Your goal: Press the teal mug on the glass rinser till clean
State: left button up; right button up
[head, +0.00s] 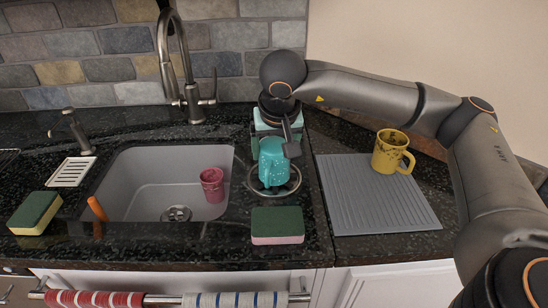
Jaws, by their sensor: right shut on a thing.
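The teal mug (272,163) is upside down, right over the round metal glass rinser (292,187) set in the dark counter to the right of the sink. Pale specks show on its side. My right gripper (286,133) reaches down from above and behind and is shut on the teal mug. Its fingers are partly hidden by the mug and the arm. The mug covers the middle of the rinser, so I cannot tell how firmly it presses there. My left gripper is not in view.
A sink (145,190) with a maroon cup (212,185) lies left of the rinser. A green-and-pink sponge (277,226) is just in front. A grey ribbed mat (375,210) with a spotted yellow mug (389,152) is at right. A tall faucet (165,60) stands behind the sink.

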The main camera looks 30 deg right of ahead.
jog(key=shift+r+p, duration=2.5)
jog(key=shift+r, duration=1.05)
jog(key=shift+a+f, duration=0.1)
